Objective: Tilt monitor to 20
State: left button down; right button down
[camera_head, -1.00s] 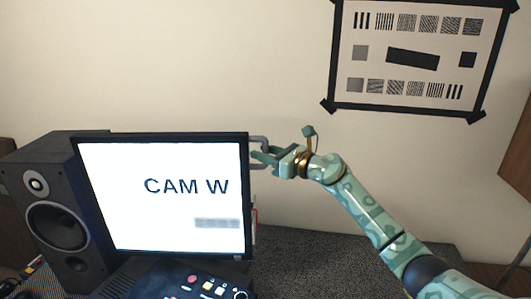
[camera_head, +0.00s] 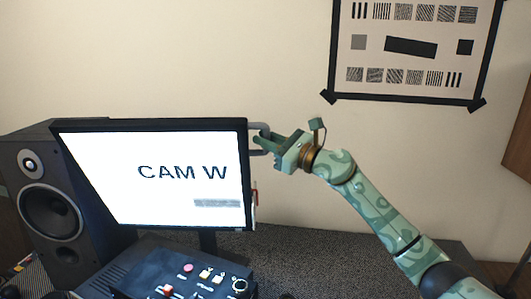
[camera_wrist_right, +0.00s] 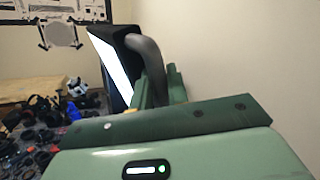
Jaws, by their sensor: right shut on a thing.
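The monitor (camera_head: 150,175) stands left of centre in the head view, its lit screen reading "CAM W" above a blurred grey label. The screen is tilted back, and its stand shows below. A grey handle (camera_head: 260,128) sticks out from the monitor's right edge. My right gripper (camera_head: 266,142) is shut on this handle. In the right wrist view the handle (camera_wrist_right: 150,65) curves down between the green fingers (camera_wrist_right: 160,88), with the monitor (camera_wrist_right: 112,58) edge-on beside it. My left gripper is not in view.
A black speaker (camera_head: 48,200) stands close to the monitor's left. A dark control box (camera_head: 185,275) with buttons sits in front below the screen. A test chart (camera_head: 410,45) hangs on the wall.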

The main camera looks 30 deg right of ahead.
jog(key=shift+s, duration=0.1)
jog(key=c, duration=1.4)
grip_release()
jog(key=shift+c, duration=0.2)
jog(key=shift+s+f, duration=0.1)
jog(key=b+v, duration=0.5)
jog(key=v, duration=1.1)
jog(key=shift+d, duration=0.15)
